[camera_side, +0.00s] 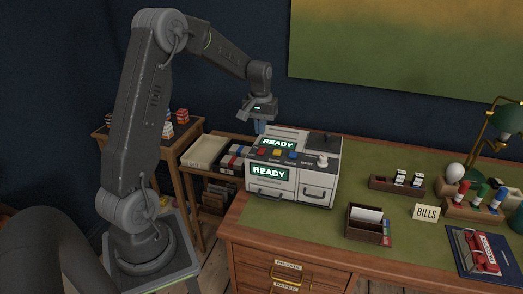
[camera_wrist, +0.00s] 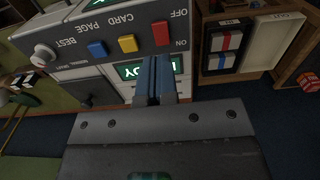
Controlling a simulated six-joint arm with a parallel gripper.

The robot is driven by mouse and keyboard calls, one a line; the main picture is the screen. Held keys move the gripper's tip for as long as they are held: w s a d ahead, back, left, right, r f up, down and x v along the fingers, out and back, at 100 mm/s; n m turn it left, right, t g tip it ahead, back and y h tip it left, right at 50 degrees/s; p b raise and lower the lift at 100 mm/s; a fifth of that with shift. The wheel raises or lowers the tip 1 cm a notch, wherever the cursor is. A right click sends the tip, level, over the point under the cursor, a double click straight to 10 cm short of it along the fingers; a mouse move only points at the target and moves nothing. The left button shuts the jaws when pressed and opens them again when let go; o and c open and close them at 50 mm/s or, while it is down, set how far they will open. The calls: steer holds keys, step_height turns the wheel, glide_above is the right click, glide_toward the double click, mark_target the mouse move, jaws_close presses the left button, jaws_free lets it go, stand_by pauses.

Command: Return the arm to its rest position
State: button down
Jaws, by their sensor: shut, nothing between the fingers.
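My gripper (camera_side: 260,126) is shut and empty. In the wrist view my gripper (camera_wrist: 154,62) shows as two blue-grey fingers held together. They overlap the machine's front panel (camera_wrist: 85,32), partly hiding a lit READY display. I cannot tell whether the fingertips touch the machine. The panel has red, yellow and blue buttons and a white knob.
The machine stands on a green-topped desk (camera_side: 290,230). A shelf with a tray (camera_side: 204,151) and a small table (camera_side: 113,133) stand to its left.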

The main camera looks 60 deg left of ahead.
steer(key=s+d+r+m+t, duration=0.1)
steer(key=s+d+r+m, duration=0.1)
steer(key=d+r, duration=0.6)
steer(key=s+d+r+m+t, duration=0.1)
steer(key=s+d+m+t, duration=0.1)
steer(key=s+d, duration=0.6)
steer(key=s+d+r+m+t, duration=0.2)
steer(key=s+d+m, duration=0.3)
steer(key=s+d, duration=0.4)
steer(key=shift+d+r+t, duration=0.3)
steer(key=shift+d, duration=0.4)
steer(key=shift+w, duration=0.1)
